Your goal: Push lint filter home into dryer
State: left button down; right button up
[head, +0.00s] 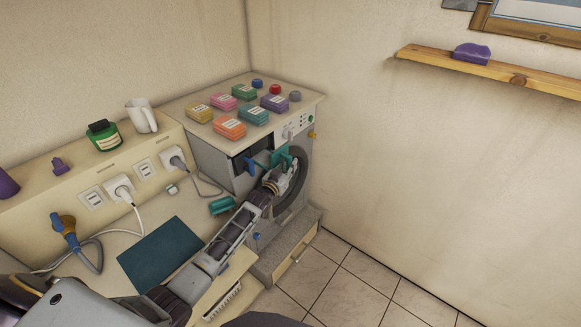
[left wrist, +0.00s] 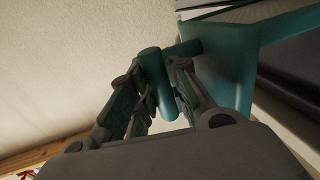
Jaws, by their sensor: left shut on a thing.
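The grey dryer (head: 215,160) stands in the corner, with a dark opening in its upper front and a round door below right. The teal lint filter (head: 285,155) is at the upper front, close by the opening. In the left wrist view the filter (left wrist: 233,65) shows as a teal frame at upper right, with a rounded teal handle (left wrist: 155,85) sticking out. My left gripper (head: 275,173) is shut on this handle, one finger on each side. How far the filter sits in the opening is hidden by my arm. My right gripper is not in view.
Several coloured boxes (head: 229,127) and small knobs lie on the dryer top. A teal roll (head: 222,205) and a dark teal mat (head: 160,250) lie on the counter beside my left arm. A shelf (head: 500,72) hangs on the right wall. The tiled floor at right is clear.

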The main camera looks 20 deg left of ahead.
pick_arm(q)
jog(key=shift+w+a+r+b, duration=0.1)
jog(key=shift+w+a+b, duration=0.25)
jog(key=shift+a, duration=0.8)
jog(key=shift+w+a+f+b, duration=0.1)
jog(key=shift+w+a+b, duration=0.3)
jog(key=shift+a, duration=0.7)
jog(key=shift+w+a+r+b, duration=0.15)
jog(key=shift+w+a, duration=0.35)
jog(key=shift+a, duration=0.65)
dwell(0.6)
jog(key=c, duration=1.3)
grip_release()
jog(key=shift+s+a, duration=0.1)
jog(key=shift+s+f, duration=0.2)
jog(key=shift+s, duration=0.1)
jog(key=shift+s+a, duration=0.2)
jog(key=shift+s, duration=0.6)
jog(key=shift+s+a, duration=0.15)
jog(key=shift+s, duration=0.6)
jog(key=shift+s+a+r, duration=0.1)
jog(key=shift+s+a, duration=0.05)
jog(key=shift+s, duration=1.2)
jog(key=shift+s+a+f, duration=0.1)
jog(key=shift+s+a, duration=0.05)
jog(key=shift+s, duration=1.15)
jog(key=shift+s+a+r, duration=0.1)
jog(key=shift+s+a, duration=0.05)
jog(key=shift+s, duration=1.2)
